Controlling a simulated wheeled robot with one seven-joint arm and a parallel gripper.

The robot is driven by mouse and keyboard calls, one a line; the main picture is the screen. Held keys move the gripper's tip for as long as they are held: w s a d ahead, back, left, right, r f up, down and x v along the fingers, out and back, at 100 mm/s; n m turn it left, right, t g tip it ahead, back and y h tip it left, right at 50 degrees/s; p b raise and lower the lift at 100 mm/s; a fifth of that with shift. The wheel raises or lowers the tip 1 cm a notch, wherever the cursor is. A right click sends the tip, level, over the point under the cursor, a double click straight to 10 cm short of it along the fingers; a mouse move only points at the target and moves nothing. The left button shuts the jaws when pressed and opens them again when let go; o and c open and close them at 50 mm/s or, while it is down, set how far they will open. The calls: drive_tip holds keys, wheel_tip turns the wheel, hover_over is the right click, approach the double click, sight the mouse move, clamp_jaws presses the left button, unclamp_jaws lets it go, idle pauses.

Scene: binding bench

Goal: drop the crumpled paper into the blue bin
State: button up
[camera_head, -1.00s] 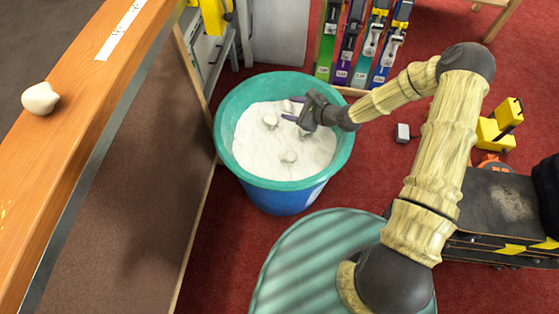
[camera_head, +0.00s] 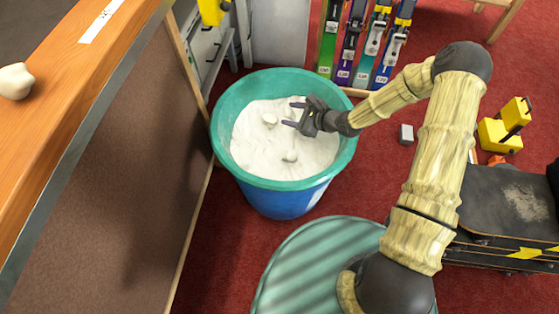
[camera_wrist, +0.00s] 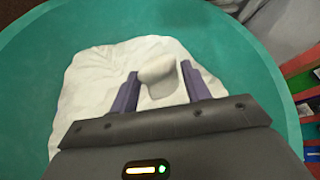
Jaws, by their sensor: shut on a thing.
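The blue bin (camera_head: 283,203) stands on the red floor, with a green rim and a white lining. My gripper (camera_head: 291,114) is over the bin's opening, inside the rim as seen from above. In the wrist view, a whitish crumpled paper (camera_wrist: 158,74) shows between the two purple fingers of my gripper (camera_wrist: 160,75), which is shut on it. In the head view it is hard to tell the held paper from the white lining. Two pale lumps show against the lining, one left (camera_head: 270,120) of the fingertips and one below (camera_head: 290,157) them.
A whitish lump (camera_head: 16,81) sits on the wooden bench top (camera_head: 45,110) at left. Coloured skis (camera_head: 350,45) stand behind the bin. A small grey box (camera_head: 406,134) and a yellow object (camera_head: 504,128) lie on the floor at right. A dark skateboard-like board (camera_head: 510,200) is nearer.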

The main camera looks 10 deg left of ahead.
drive_tip(key=shift+f+b, duration=0.35)
drive_tip(key=shift+f, duration=0.2)
drive_tip(key=o, duration=1)
drive_tip(key=p+v, duration=0.6)
drive_tip(key=v, duration=1.1)
drive_tip(key=shift+d, duration=0.2)
drive_tip(key=shift+r, duration=0.1)
